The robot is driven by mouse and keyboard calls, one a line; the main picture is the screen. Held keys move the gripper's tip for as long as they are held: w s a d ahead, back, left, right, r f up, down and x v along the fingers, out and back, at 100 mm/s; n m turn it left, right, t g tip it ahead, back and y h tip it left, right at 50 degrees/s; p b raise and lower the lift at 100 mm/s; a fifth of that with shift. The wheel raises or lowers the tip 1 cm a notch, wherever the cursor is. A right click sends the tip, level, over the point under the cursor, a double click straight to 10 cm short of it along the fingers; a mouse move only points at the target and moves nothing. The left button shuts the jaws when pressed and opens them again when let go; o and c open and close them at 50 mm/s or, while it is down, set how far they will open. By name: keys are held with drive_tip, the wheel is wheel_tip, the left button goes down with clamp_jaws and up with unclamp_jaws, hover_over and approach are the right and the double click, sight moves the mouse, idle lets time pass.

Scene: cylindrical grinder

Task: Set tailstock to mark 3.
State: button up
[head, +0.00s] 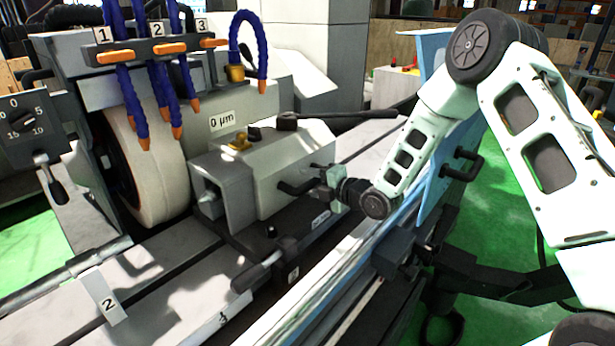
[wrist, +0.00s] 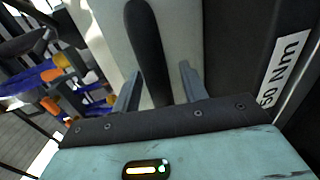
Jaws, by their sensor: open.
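The tailstock (head: 255,175) is a grey block on the machine table, right of the large pale grinding wheel (head: 155,165). A black lever (head: 295,188) sticks out of its near side. My gripper (head: 322,184) is at this lever. In the wrist view, the two grey fingers of my gripper (wrist: 160,85) stand apart, with a black handle (wrist: 147,45) between them; contact is not clear. A mark plate "2" (head: 110,305) lies on the table to the left of the tailstock. Another mark (head: 223,320) shows at the bottom, too unclear to read. I cannot make out mark 3 on the table.
A second black handle (head: 262,272) sits low at the tailstock's base, and a long black lever (head: 350,115) lies behind its top. Blue coolant hoses (head: 165,85) hang above the wheel. A blue panel (head: 450,160) stands beside my arm. A "50 Nm" label (wrist: 283,70) shows in the wrist view.

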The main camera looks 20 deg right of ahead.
drive_tip(key=shift+w+a+f, duration=0.15)
drive_tip(key=shift+w+a, duration=0.2)
drive_tip(key=shift+w, duration=0.1)
clamp_jaws()
drive_tip(key=shift+s+a+f+b, duration=0.2)
drive_tip(key=shift+a+b, duration=0.1)
drive_tip(key=shift+a, duration=0.1)
drive_tip(key=b, duration=0.7)
approach(254, 201)
drive_tip(key=x, duration=0.4)
drive_tip(key=shift+a+f, duration=0.1)
drive_tip(key=shift+a, duration=0.2)
drive_tip(key=shift+d, duration=0.1)
drive_tip(key=shift+w+d, duration=0.1)
unclamp_jaws()
